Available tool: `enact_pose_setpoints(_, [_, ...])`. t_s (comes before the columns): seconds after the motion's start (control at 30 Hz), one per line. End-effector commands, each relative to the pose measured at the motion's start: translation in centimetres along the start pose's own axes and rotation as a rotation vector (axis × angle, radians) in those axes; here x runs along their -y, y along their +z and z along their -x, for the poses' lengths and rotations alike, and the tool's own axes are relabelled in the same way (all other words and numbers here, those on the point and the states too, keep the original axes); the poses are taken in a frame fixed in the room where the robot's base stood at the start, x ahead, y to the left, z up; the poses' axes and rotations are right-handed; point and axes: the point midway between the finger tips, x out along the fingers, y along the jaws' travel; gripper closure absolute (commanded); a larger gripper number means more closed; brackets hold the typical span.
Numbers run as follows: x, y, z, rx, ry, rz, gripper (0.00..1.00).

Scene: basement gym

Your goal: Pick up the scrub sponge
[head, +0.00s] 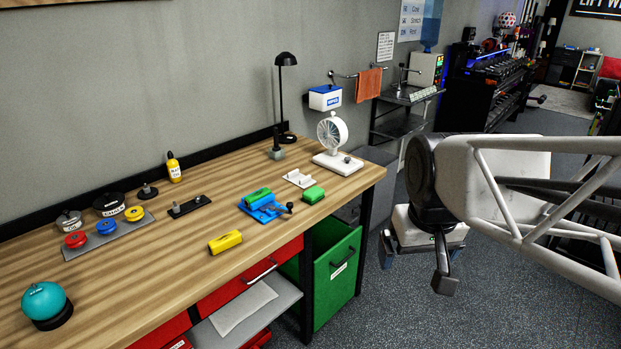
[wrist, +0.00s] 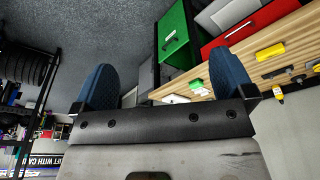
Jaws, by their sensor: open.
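Several sponge-like blocks lie on the wooden workbench (head: 150,260), and I cannot tell for sure which is the scrub sponge. A small green block (head: 313,194) lies near the bench's right end, beside a white holder. A yellow block (head: 225,241) with dark marks lies near the front edge; a yellow block also shows in the wrist view (wrist: 269,52). Another green piece (head: 257,196) sits on a blue device. My gripper (wrist: 165,82) is open and empty, its two blue fingers wide apart. In the head view it is out over the floor, right of the bench, apart from everything on it.
A white fan (head: 332,135) and a black lamp (head: 284,85) stand at the bench's back right. Colored knobs on a grey plate (head: 110,238) and a teal ball (head: 45,300) are at left. The bench's front middle is mostly clear.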

Motion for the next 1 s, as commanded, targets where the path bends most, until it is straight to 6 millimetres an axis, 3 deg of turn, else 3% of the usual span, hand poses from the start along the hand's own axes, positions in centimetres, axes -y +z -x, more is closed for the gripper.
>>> enact_pose_setpoints(0.57, [1.0,-15.2,-1.1,0.050,-0.015,0.179,0.00])
enact_pose_setpoints(1.0, [2.5,-26.4,-4.9,0.086,-0.029,0.315,0.00])
